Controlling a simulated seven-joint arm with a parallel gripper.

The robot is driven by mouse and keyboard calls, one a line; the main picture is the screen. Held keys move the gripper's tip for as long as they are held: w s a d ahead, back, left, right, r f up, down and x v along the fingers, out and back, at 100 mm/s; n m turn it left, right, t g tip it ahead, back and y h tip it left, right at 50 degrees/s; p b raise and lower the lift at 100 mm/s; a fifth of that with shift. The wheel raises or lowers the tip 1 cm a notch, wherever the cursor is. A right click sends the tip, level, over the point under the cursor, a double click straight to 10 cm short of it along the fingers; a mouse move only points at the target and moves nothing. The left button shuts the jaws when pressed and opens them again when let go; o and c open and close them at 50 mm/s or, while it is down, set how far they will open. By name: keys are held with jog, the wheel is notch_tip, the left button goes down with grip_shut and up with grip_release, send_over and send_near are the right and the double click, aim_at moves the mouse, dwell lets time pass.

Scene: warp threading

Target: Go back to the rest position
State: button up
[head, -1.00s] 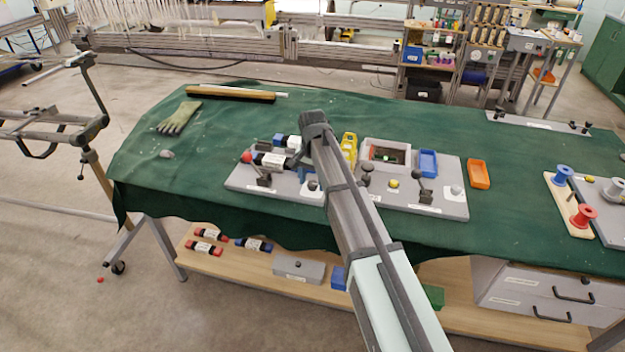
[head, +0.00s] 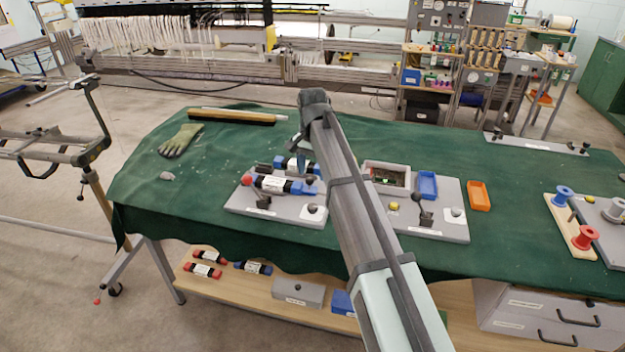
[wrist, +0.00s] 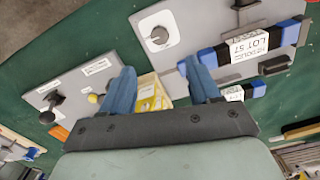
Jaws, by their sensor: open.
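My gripper (wrist: 162,88) is open in the wrist view, its two blue fingers apart with nothing held between them. In the head view the gripper (head: 302,147) hangs over the left grey board (head: 245,205), partly hidden by my arm. The wrist view shows the front cartridge (wrist: 250,46) to the right of the fingers. A yellow item (wrist: 150,95) shows beyond and between the fingers; my arm hides it in the head view.
The right grey board (head: 448,220) carries a grey bin (head: 372,170), a blue tray (head: 428,185) and knobs. An orange tray (head: 479,196) and spools (head: 585,237) lie further right. A glove (head: 180,140) and a brush (head: 232,117) lie at the back left. The green cloth's left side is mostly clear.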

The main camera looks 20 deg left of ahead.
jog(key=shift+r, duration=0.55)
jog(key=s+d+f+m, duration=0.1)
jog(key=s+d+f, duration=0.5)
jog(key=d+f, duration=0.25)
jog(key=s+d+f+g+h, duration=0.1)
jog(key=s+d+f, duration=0.4)
jog(key=d+f, duration=0.3)
jog(key=s+d+f+m, duration=0.1)
jog(key=s+d+f, duration=0.5)
jog(key=d, duration=0.3)
jog(key=s+d+f+n+g, duration=0.1)
jog(key=s+d+f, duration=0.15)
jog(key=f, duration=0.35)
jog(key=s+d+f+g, duration=0.1)
jog(key=s+d+f, duration=0.15)
jog(key=f, duration=0.45)
jog(key=s+d+f+n+g, duration=0.1)
jog(key=s+d+f+g, duration=0.1)
jog(key=s+f, duration=0.8)
jog(key=s+d+f+n+g+y, duration=0.1)
jog(key=s+d+f, duration=0.4)
jog(key=s+f, duration=0.6)
jog(key=s+n, duration=0.1)
jog(key=s, duration=0.4)
jog(key=shift+s+f+g, duration=0.25)
jog(key=shift+g, duration=0.15)
